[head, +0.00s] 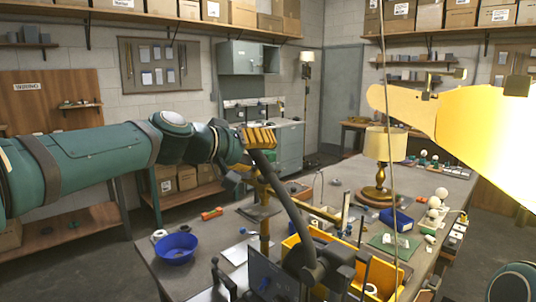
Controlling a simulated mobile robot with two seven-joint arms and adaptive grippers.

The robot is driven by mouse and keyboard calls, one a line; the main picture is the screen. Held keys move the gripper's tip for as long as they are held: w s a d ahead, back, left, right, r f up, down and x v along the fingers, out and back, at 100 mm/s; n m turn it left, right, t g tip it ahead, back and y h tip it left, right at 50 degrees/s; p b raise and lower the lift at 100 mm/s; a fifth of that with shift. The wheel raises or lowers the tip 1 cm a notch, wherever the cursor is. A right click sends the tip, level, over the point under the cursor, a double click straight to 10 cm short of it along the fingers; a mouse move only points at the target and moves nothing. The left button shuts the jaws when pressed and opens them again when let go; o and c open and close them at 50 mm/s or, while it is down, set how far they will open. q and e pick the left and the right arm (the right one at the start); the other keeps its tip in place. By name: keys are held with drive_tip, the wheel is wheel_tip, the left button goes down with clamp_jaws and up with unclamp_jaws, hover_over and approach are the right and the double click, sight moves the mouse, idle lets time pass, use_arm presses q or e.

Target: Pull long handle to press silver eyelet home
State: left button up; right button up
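A long dark handle (284,200) slants from a dark hub (304,262) at the bottom centre up to the left. A yellow ribbed piece (259,138) shows at its upper end. My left arm comes in from the left, and my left gripper (244,172) is beside the upper part of the handle. Its fingers are small, dark and partly overlapped, so I cannot tell whether they hold the handle. I cannot make out the silver eyelet. My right gripper is out of view.
A large glaring yellow shape (450,118) covers the upper right. A thin cord hangs before the lamp. The bench's left front is fairly clear.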

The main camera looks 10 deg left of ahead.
use_arm(q)
drive_tip(key=v, duration=0.8)
drive_tip(key=shift+a, duration=0.1)
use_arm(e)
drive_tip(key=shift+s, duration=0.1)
